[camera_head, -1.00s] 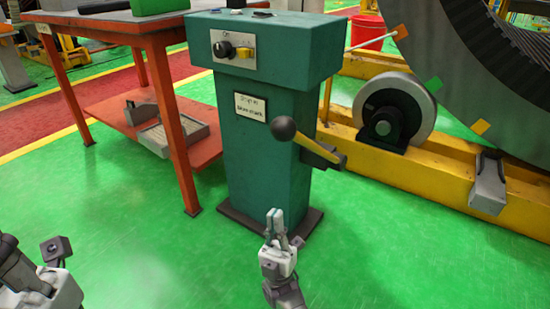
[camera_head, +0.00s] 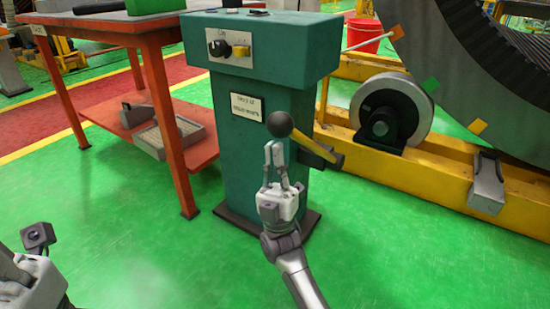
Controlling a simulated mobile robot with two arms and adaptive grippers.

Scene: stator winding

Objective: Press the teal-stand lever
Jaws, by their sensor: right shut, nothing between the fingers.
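The teal stand (camera_head: 245,150) stands upright on the green floor in the middle of the head view. My right gripper (camera_head: 275,150) is shut and empty. Its fingertips appear just below the knob in the picture; I cannot tell whether they touch it. My left arm shows at the lower left corner (camera_head: 32,280); its fingertips are not clearly visible.
A red table (camera_head: 110,26) with a lower shelf stands to the left of the stand. A yellow frame (camera_head: 420,170) with a grey roller (camera_head: 392,112) and a large stator ring (camera_head: 455,60) lies to the right. The floor in front is clear.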

